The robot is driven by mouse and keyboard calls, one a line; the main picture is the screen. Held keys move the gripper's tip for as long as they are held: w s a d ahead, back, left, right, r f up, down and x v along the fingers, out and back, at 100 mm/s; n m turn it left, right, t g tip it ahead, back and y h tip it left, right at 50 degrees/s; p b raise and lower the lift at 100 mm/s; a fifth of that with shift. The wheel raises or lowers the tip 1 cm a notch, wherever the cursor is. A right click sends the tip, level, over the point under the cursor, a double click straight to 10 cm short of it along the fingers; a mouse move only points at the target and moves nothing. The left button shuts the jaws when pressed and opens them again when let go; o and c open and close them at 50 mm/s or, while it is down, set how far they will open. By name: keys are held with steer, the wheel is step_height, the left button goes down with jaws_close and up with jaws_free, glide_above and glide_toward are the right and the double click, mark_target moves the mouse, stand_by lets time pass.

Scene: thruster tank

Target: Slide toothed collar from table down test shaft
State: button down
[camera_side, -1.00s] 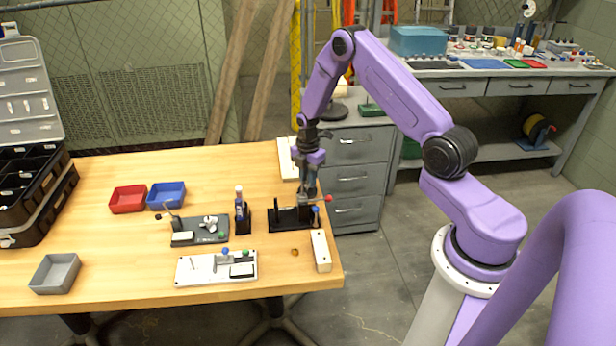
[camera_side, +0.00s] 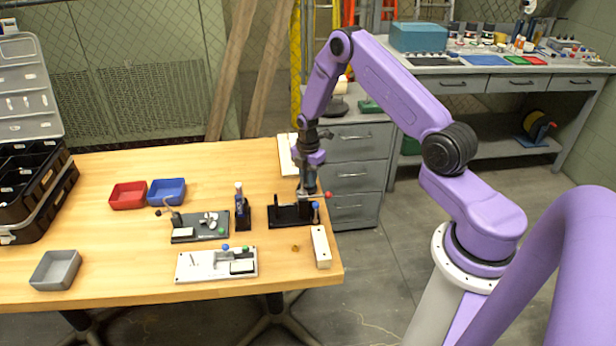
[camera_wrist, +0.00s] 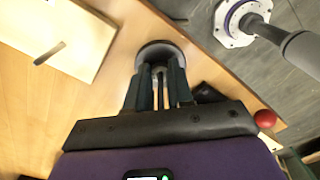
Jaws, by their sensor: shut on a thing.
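My gripper (camera_side: 308,190) points down at the table's right end, just behind a black fixture (camera_side: 291,215). In the wrist view the fingers (camera_wrist: 160,66) are shut on a round dark grey piece (camera_wrist: 164,47). It may be the toothed collar, but I cannot make out teeth. The fingers partly hide it, and I cannot tell whether it touches anything below. A small brass ring (camera_side: 295,248) lies on the table in front of the fixture. In the wrist view a thin rod (camera_wrist: 49,53) shows on a white board (camera_wrist: 75,30); I cannot tell if it is the test shaft.
A red ball knob (camera_wrist: 265,118) sits close to the right of my gripper. A white block (camera_side: 320,246) lies near the right table edge. The front-left table is mostly clear.

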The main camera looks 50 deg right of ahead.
steer(key=c, duration=0.9)
jaws_free()
step_height(320, 180, up, 21)
steer(key=shift+r, duration=0.15)
stand_by(0.7)
